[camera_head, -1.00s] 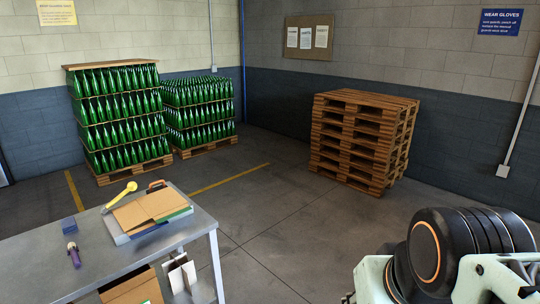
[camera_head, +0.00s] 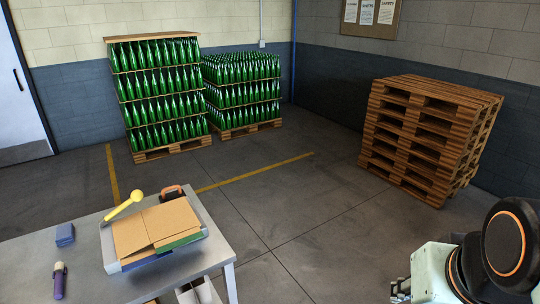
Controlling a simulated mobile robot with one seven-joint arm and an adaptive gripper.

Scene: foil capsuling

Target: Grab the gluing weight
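A small dark block with an orange-brown handle (camera_head: 172,191) sits at the back edge of a tray on the grey metal table (camera_head: 85,275). It looks like the gluing weight, but I cannot be certain. Its lower part is hidden behind folded cardboard (camera_head: 155,226) lying in the tray (camera_head: 112,258). A yellow round-headed tool (camera_head: 125,204) leans over the tray's back left corner. Part of my arm shows at the lower right, well apart from the table. My gripper's fingers are not in view.
A blue block (camera_head: 65,234) and a purple-handled tool (camera_head: 59,281) lie on the table's left. Bottle pallets (camera_head: 160,95) stand at the back, and a stack of empty pallets (camera_head: 430,140) at the right. The floor (camera_head: 310,235) between table and pallets is clear.

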